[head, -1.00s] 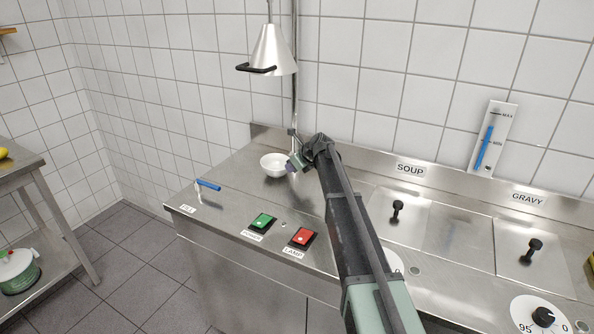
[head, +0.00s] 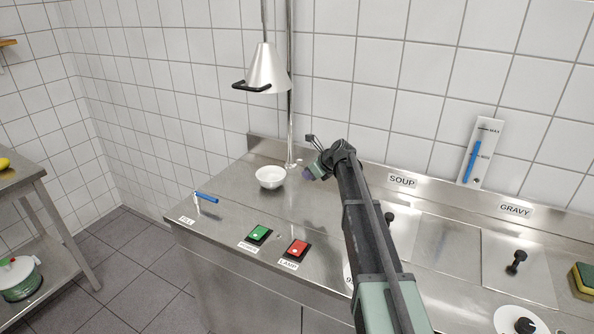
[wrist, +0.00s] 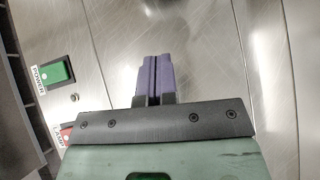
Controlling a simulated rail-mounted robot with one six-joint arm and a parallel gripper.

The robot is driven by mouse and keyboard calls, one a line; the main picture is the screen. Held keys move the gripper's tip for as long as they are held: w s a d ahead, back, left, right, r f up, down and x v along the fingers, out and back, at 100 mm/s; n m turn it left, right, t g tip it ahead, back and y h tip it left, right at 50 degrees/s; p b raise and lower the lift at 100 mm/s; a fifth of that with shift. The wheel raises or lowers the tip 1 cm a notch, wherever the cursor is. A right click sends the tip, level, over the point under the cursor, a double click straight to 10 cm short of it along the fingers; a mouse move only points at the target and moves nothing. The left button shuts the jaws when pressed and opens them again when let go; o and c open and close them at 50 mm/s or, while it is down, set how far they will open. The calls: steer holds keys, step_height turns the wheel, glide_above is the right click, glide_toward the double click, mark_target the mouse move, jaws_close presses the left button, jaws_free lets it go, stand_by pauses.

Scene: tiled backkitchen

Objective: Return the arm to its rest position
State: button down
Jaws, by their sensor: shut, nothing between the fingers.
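My gripper (head: 308,174) is at the end of my raised arm, above the steel counter (head: 225,225), to the right of a white bowl (head: 270,178). In the wrist view its two purple fingers (wrist: 154,80) are pressed together with nothing between them. Bare counter lies beneath them. The bowl is apart from the gripper and stands upright; its inside looks empty.
A heat lamp (head: 264,70) hangs over the bowl from a pole. A green switch (head: 259,234), a red switch (head: 296,248) and a blue-handled lever (head: 206,197) are at the counter's front left. Lidded SOUP and GRAVY wells (head: 518,262) and a sponge (head: 584,277) are at right.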

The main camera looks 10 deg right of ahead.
steer(key=s+a+f+n+g+h, duration=0.1)
steer(key=s+a+n+g, duration=0.1)
steer(key=s+n, duration=0.6)
steer(key=s+a+f+n+g+h, duration=0.1)
steer(key=s+n+g+h, duration=0.1)
steer(key=s+n, duration=0.7)
steer(key=s+a+f+n+g+h, duration=0.1)
steer(key=s+n, duration=0.8)
steer(key=s, duration=1)
steer(key=shift+a+f+g+h, duration=0.2)
steer(key=shift+a+g+h, duration=0.45)
steer(key=shift+a, duration=0.2)
steer(key=s+a+n, duration=0.1)
steer(key=s+a, duration=0.2)
steer(key=s, duration=0.2)
steer(key=shift+n+h, duration=0.3)
steer(key=shift+h, duration=0.05)
